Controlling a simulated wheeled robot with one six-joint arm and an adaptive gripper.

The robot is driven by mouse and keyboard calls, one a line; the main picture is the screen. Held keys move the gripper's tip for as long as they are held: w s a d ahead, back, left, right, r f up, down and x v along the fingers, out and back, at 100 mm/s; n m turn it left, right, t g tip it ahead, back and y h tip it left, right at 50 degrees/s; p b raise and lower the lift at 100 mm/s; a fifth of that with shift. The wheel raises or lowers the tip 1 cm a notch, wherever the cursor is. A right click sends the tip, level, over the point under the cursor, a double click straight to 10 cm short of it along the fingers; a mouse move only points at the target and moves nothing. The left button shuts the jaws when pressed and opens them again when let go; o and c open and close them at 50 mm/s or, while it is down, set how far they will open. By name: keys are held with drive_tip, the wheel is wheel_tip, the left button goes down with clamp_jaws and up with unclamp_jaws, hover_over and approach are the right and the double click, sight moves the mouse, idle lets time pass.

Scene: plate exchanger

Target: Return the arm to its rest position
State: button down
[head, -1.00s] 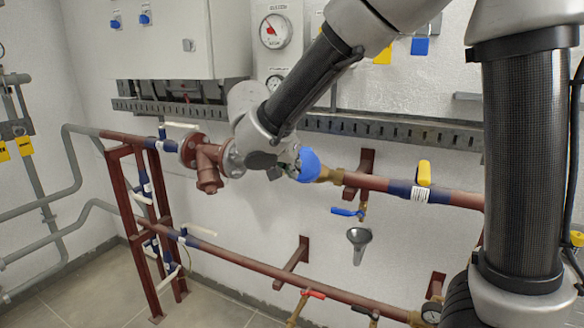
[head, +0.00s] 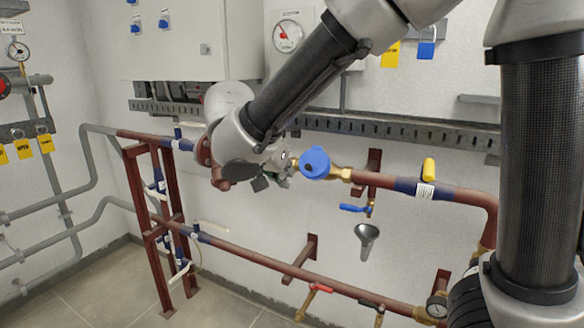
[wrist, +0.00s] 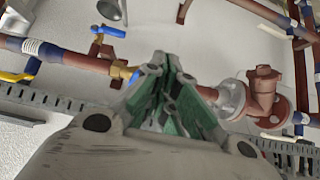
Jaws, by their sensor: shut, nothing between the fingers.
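My arm reaches from the upper right in the head view. My gripper (head: 284,169) is shut and empty, beside the red-brown upper pipe (head: 460,197). It appears just left of a round blue part (head: 314,163) on that pipe; whether they touch cannot be told. In the wrist view my gripper's green-lined fingers (wrist: 163,68) are together and hide part of the pipe. The blue part is mostly hidden there, with only a small blue edge (wrist: 135,75) showing.
A flanged pipe fitting (wrist: 262,95) is close to the fingers. A yellow-handled valve (head: 428,170), a blue-handled valve (head: 354,208) and a funnel (head: 366,240) are to the right. A cabinet (head: 190,40) hangs above. Open floor (head: 110,285) is at lower left.

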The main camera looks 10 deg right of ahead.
drive_tip(key=s+d+f+n+g, duration=0.2)
drive_tip(key=s+f+n, duration=0.3)
drive_tip(key=n, duration=0.5)
drive_tip(key=s+d+r+m+y, duration=0.1)
drive_tip(key=s+d+r, duration=0.1)
drive_tip(key=s+d, duration=0.3)
drive_tip(key=s+d+r+m+y, duration=0.1)
drive_tip(key=s+d, duration=0.4)
drive_tip(key=d, duration=0.7)
drive_tip(key=s+d+r+y, duration=0.3)
drive_tip(key=s+d, duration=0.3)
drive_tip(key=d, duration=0.2)
drive_tip(key=shift+d+m+g, duration=0.35)
drive_tip(key=shift+m+g, duration=0.05)
drive_tip(key=c, duration=2.2)
unclamp_jaws()
